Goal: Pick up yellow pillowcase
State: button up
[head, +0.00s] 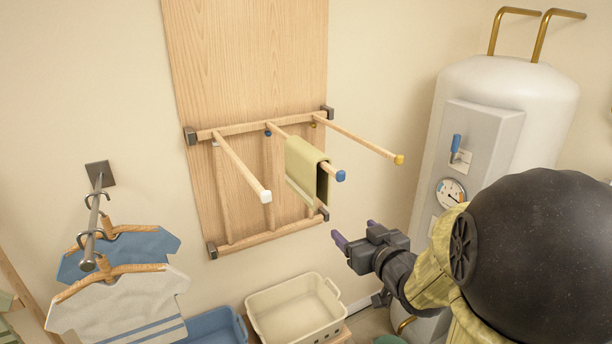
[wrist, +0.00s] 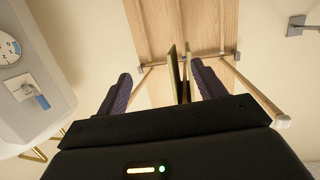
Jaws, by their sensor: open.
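The yellow pillowcase (head: 303,170) is a pale yellow-green cloth draped over the middle wooden peg of a wall rack, near its blue-tipped end. In the wrist view the pillowcase (wrist: 173,66) shows edge-on, between my two fingers in the picture and closer to the right one. My gripper (head: 355,232) is open and empty, to the right of and below the pillowcase in the head view, apart from it. In the wrist view its dark purple fingers (wrist: 160,72) are spread wide. The far side of the cloth is hidden.
The wooden rack (head: 254,127) has outer pegs with white and yellow tips. A white tank (head: 430,130) with gauge and blue lever stands right. Shirts on hangers (head: 118,300) hang left. A cream basket (head: 292,310) and blue basket (head: 212,326) sit below.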

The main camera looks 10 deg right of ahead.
aim_at(324, 197)
jog(key=r+y, duration=0.1)
jog(key=r+n+t+y, duration=0.1)
jog(key=s+a+r, duration=0.1)
jog(key=shift+t+y, duration=0.4)
jog(key=p+x, duration=0.8)
jog(key=x, duration=0.4)
jog(key=shift+w+f, duration=0.1)
